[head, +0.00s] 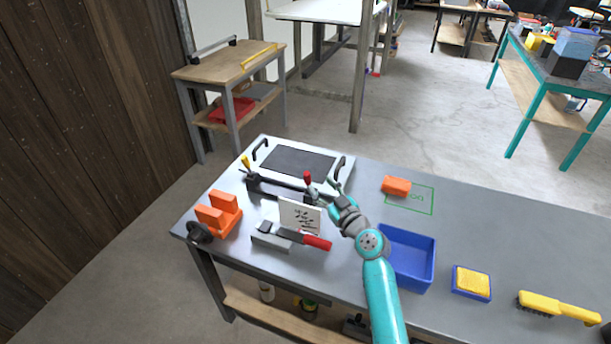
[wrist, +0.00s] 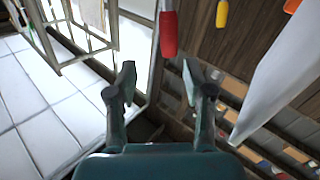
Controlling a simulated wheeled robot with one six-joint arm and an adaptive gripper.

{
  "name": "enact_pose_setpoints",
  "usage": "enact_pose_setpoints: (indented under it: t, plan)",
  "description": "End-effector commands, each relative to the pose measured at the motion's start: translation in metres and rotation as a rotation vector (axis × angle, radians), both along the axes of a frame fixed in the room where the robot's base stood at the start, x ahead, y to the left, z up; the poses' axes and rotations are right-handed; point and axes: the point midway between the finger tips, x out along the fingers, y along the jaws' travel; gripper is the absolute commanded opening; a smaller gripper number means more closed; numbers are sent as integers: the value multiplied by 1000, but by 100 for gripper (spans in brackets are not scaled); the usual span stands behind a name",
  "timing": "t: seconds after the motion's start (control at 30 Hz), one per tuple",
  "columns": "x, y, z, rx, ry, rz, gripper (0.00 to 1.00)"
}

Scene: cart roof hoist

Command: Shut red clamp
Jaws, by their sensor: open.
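The red clamp handle (head: 308,178) stands upright at the right end of a dark bar (head: 278,187) on the workbench. In the wrist view the red handle (wrist: 168,34) hangs near the top, beyond and roughly between my fingertips, apart from them. A yellow handle (head: 245,162) stands at the bar's left end; a yellow handle also shows in the wrist view (wrist: 222,13). My gripper (head: 332,184) is just right of the red handle. Its two fingers (wrist: 158,84) are apart with nothing between them. The clamp's lower part is partly hidden by my gripper.
A white card (head: 300,216) with dark marks stands close in front of the bar. A framed dark panel (head: 297,163) lies behind it. A red-handled tool (head: 317,241), orange holder (head: 218,213), blue bin (head: 409,274) and orange block (head: 397,186) are around. The bench's right back is clear.

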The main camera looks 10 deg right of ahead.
Motion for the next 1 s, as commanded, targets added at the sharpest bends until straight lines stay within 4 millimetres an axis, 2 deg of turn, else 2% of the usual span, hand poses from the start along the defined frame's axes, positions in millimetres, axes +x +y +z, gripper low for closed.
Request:
enact_pose_setpoints:
  t: [0.13, 0.27, 0.7, 1.0]
  plan:
    - [-1, 0, -13, -43, 14, 45, 52]
    - [3, 3, -15, -53, 15, 58, 52]
    - [57, 22, -15, -52, 17, 57, 52]
    - [69, 26, -16, -52, 16, 56, 52]
